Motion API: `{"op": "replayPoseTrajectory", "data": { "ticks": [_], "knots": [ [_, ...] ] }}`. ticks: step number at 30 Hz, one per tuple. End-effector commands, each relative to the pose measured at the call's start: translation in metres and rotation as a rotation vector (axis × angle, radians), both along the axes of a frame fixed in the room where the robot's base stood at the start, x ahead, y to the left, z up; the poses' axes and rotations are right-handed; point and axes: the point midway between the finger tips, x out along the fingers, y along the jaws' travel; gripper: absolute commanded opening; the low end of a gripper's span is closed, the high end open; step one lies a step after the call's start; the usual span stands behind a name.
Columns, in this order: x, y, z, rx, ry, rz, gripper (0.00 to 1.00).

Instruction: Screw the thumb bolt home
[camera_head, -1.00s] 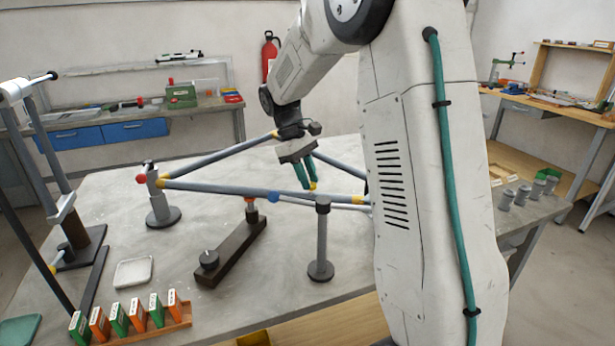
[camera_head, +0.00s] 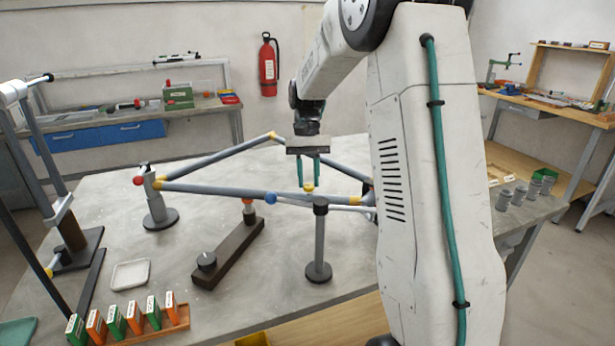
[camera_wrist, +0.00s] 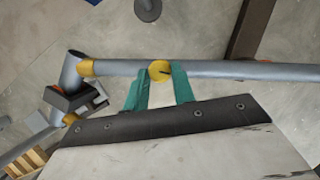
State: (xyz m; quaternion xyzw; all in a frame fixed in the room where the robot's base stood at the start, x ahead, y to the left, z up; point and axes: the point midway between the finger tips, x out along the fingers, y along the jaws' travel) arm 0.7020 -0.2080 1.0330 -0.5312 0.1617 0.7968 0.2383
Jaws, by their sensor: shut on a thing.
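The thumb bolt (camera_head: 309,188) has a yellow head and sits on the near grey tube of the bicycle-like frame (camera_head: 221,189). In the wrist view its round head (camera_wrist: 159,71) carries a dark mark and lies between the teal fingertips. My gripper (camera_head: 309,185) points down from above and is shut on the bolt head, one finger on each side. The frame tube (camera_wrist: 225,69) runs across the wrist view behind the fingers. The bolt's shank is hidden, so its depth cannot be told.
A post stand (camera_head: 319,255) rises below the tube, and another stand (camera_head: 158,205) holds the left corner. A dark bar fixture (camera_head: 229,252) lies on the table. A white tray (camera_head: 131,273) and a rack of green and orange boxes (camera_head: 160,327) are at front left.

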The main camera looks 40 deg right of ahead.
Motion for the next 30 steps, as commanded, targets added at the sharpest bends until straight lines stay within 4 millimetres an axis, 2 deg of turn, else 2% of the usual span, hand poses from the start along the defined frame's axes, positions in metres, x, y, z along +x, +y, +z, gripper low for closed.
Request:
{"op": "replayPoseTrajectory", "data": {
  "ticks": [15, 30],
  "knots": [
    [-0.0026, -0.0038, 0.0018, -0.002, -0.005, -0.404, 0.03],
    [-0.0033, -0.0038, 0.0015, -0.002, -0.005, -0.526, 0.03]
  ]
}}
